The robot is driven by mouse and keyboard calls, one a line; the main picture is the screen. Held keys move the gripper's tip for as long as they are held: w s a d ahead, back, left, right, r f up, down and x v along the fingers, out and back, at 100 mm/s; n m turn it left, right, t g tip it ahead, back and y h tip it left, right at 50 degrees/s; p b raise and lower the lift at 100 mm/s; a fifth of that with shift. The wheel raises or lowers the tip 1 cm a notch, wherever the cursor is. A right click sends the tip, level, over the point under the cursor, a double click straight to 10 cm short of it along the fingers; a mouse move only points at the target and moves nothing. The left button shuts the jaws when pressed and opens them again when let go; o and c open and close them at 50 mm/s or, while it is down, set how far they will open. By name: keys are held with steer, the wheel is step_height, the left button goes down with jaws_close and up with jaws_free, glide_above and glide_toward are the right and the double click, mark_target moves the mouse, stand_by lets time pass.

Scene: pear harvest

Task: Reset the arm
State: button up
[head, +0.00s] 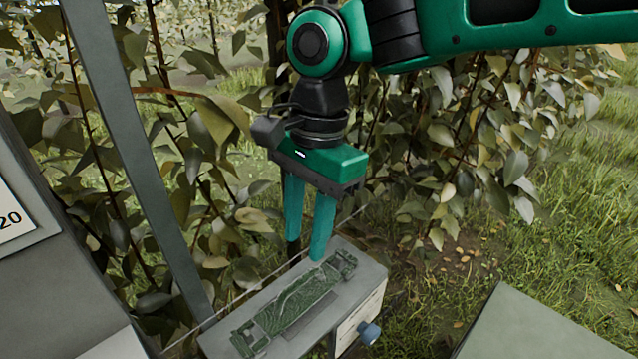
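My arm reaches in from the top right and bends downward at a green joint. My gripper (306,246) hangs below it, with a green body and two teal fingers pointing down. The fingers stand apart and I see nothing between them. In the picture, the fingertips overlap the far edge of a grey box. I cannot tell how far above or behind the box they are. No pear can be made out.
The grey box (222,343) has a dark green patterned piece (290,305) on top and a blue knob (370,333) on its side. A grey post (140,165) stands at left. Leafy branches (440,140) fill the space behind the gripper. Grass (590,200) lies at right.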

steer(key=w+d+f+t, duration=0.1)
steer(key=w+d+f, duration=0.15)
steer(key=d, duration=1.15)
steer(key=w+d+f, duration=0.1)
steer(key=w+d, duration=0.2)
steer(key=d, duration=1)
steer(key=s+d+f, duration=0.2)
steer(key=s+d, duration=0.5)
steer(key=d, duration=0.2)
steer(key=s+d+f+n+h, duration=0.1)
steer(key=s+d+f, duration=0.2)
steer(key=s+d, duration=0.3)
steer(key=d, duration=0.4)
steer(key=shift+s+f+n, duration=0.25)
steer(key=shift+s+n, duration=0.05)
steer(key=shift+s, duration=0.05)
steer(key=shift+w+f, duration=0.25)
steer(key=shift+w, duration=0.4)
